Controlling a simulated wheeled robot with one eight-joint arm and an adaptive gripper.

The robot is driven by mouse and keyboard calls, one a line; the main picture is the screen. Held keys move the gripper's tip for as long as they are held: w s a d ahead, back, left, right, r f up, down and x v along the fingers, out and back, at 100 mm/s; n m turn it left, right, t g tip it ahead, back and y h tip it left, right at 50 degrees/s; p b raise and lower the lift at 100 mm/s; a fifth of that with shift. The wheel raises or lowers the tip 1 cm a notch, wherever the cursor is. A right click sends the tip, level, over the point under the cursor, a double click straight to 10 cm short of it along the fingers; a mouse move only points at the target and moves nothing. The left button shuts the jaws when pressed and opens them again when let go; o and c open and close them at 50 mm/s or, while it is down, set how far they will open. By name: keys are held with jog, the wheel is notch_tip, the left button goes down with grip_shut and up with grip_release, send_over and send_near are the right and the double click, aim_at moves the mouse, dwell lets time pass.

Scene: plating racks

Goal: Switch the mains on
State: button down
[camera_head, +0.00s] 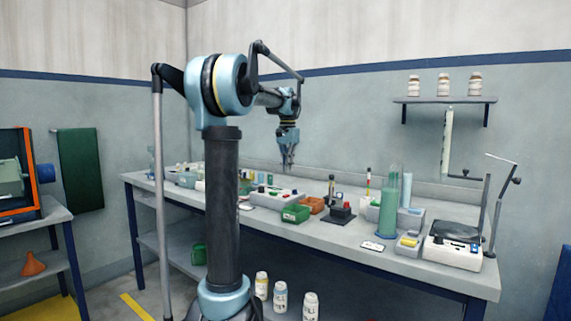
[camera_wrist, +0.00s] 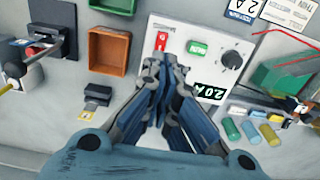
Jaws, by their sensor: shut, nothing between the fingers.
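In the head view the unit (camera_head: 262,201) sits mid-bench. My gripper (camera_wrist: 166,72) is shut and empty, its fingertips just below the red switch in the wrist picture. In the head view my gripper (camera_head: 288,160) hangs above the bench, apart from the unit.
An orange bin (camera_wrist: 109,51) and a green bin (camera_wrist: 113,5) lie left of the unit in the wrist view. A green container (camera_wrist: 283,78), red wires (camera_wrist: 285,35) and several small bottles are at the right. In the head view, glassware and a balance (camera_head: 452,254) stand farther right.

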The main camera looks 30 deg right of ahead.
aim_at(287, 195)
notch_tip(287, 195, down, 10)
jog(key=shift+r, duration=0.25)
dwell(0.4)
